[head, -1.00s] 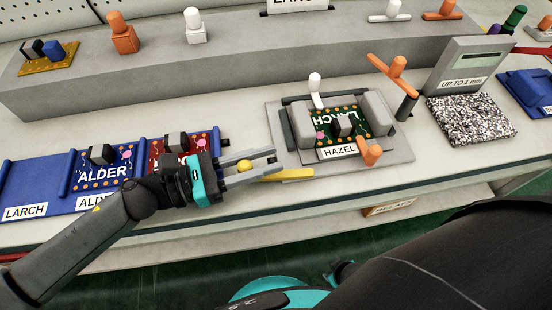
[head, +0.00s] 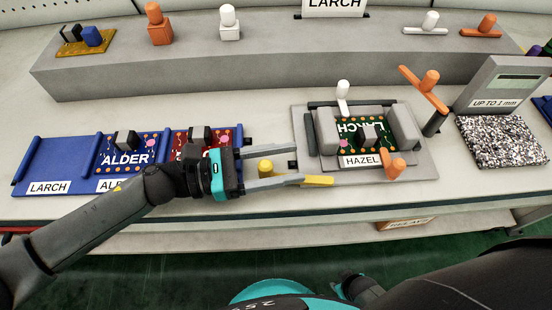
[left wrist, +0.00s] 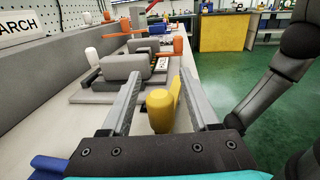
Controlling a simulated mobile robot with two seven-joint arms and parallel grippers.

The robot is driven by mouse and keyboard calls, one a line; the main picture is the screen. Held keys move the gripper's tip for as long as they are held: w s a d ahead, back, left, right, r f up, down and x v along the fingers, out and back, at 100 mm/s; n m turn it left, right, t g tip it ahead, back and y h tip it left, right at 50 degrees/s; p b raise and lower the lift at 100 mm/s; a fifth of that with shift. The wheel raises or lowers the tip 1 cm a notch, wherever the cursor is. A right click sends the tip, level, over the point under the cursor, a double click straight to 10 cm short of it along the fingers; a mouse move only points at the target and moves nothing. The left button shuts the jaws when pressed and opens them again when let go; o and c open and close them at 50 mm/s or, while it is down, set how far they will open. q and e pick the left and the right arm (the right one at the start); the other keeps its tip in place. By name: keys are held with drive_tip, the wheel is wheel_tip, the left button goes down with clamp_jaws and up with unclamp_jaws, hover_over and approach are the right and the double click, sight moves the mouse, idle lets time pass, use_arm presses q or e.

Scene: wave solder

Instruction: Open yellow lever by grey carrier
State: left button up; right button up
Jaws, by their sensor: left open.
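The yellow lever (head: 318,181) lies low at the front left corner of the grey carrier (head: 425,168), its upright rounded knob (head: 265,167) to the left. The carrier holds a green board (head: 350,130) and bears a HAZEL label. My left gripper (head: 296,168) is open, with one finger on each side of the knob. In the left wrist view the yellow knob (left wrist: 160,110) stands between the spread fingers, with gaps on both sides. Part of the lever is hidden by the near finger.
A white-knobbed lever (head: 343,92) and orange levers (head: 393,166) (head: 428,85) stand around the carrier. A blue tray (head: 58,165) with boards lies left, beneath my left arm. A speckled pad (head: 500,142) lies right. A grey raised shelf (head: 270,68) runs behind.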

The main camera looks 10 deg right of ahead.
use_arm(q)
drive_tip(key=a, duration=1.5)
drive_tip(key=shift+w+a, duration=0.1)
drive_tip(key=shift+a, duration=0.05)
use_arm(e)
drive_tip(key=shift+w+a+r, duration=0.1)
drive_tip(key=shift+w+a, duration=0.05)
drive_tip(key=shift+w, duration=0.25)
